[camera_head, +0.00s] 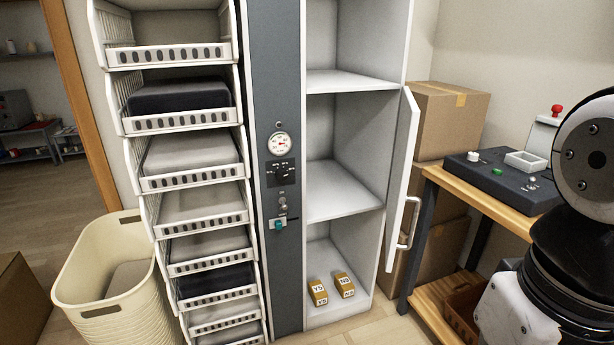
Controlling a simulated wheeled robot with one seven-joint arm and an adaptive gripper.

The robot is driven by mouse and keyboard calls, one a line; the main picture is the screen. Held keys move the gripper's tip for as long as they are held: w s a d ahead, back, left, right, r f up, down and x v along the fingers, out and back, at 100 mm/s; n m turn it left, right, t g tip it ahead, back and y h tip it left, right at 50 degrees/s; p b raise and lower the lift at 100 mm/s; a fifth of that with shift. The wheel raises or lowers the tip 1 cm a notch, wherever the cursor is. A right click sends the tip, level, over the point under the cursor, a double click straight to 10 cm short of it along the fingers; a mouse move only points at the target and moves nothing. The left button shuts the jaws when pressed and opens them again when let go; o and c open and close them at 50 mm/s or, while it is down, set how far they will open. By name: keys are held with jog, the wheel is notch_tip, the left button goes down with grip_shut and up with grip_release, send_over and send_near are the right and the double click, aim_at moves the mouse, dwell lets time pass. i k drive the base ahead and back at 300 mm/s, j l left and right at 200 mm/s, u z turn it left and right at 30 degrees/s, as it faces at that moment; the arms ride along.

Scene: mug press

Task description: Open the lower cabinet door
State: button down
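The white cabinet (309,160) stands in the middle, its shelves and lower compartment exposed. Its lower door (402,165) stands swung open on the right side, seen nearly edge-on. A metal bar handle (413,224) is on the door's lower part, facing right. Two small tan labelled boxes (318,293) (345,285) rest on the cabinet floor. Black and white links of my arm show at the right edge. My gripper is not in view, so its state and its place relative to the handle are hidden.
A grey panel with a gauge (279,144) and a teal knob (280,225) adjoins the cabinet. Stacked white baskets (190,180) and a cream bin (105,265) stand left. A wooden table (480,200) holding a dark device (492,180) stands right, with cardboard boxes (445,120) behind.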

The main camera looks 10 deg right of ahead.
aim_at(408, 122)
jog(key=i+j+u, duration=0.3)
jog(key=i+j, duration=0.45)
